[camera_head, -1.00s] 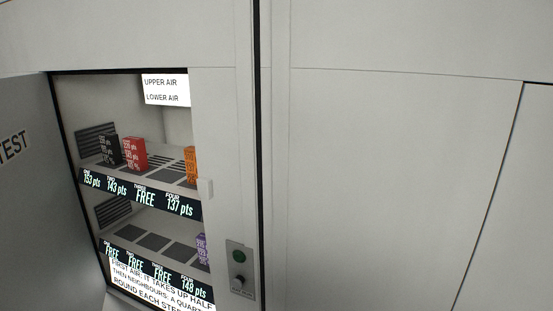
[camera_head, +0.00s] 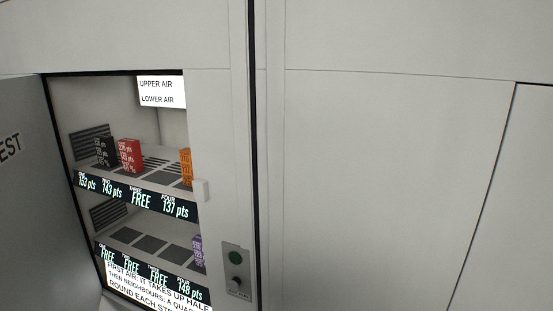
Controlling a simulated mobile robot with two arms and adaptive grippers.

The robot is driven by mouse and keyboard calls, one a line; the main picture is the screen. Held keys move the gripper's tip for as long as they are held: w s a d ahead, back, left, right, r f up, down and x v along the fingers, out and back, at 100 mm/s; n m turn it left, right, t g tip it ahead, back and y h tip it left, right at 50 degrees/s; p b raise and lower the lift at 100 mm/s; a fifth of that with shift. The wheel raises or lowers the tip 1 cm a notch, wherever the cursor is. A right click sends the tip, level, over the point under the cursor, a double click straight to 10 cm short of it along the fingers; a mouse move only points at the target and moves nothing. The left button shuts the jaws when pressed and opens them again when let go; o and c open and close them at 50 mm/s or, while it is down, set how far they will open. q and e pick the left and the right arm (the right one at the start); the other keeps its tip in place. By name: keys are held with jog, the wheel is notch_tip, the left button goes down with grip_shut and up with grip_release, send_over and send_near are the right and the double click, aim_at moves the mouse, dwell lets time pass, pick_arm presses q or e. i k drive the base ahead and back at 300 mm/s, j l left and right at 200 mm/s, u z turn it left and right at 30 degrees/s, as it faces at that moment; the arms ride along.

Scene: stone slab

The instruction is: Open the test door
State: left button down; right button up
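The test door (camera_head: 28,190) is a grey panel at the left edge, with the letters "EST" visible in black. It stands swung open to the left of the cabinet opening. Its handle is not in view, and its left part is cut off by the picture edge. Behind the opening, an upper shelf (camera_head: 150,205) and a lower shelf (camera_head: 150,264) show. Neither of my grippers is in view.
The upper shelf holds a black box (camera_head: 105,150), a red box (camera_head: 130,155) and an orange box (camera_head: 186,167). A purple box (camera_head: 198,250) is on the lower shelf. A control panel (camera_head: 237,270) with a green button and a dark knob is right of the opening. Plain wall panels fill the right.

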aim_at(47, 263)
jog(key=i+j+u, duration=0.1)
jog(key=j, duration=0.3)
jog(key=i+j+u, duration=0.1)
jog(key=j, duration=0.3)
jog(key=i+j+u, duration=0.1)
jog(key=j, duration=0.25)
jog(key=i, duration=0.1)
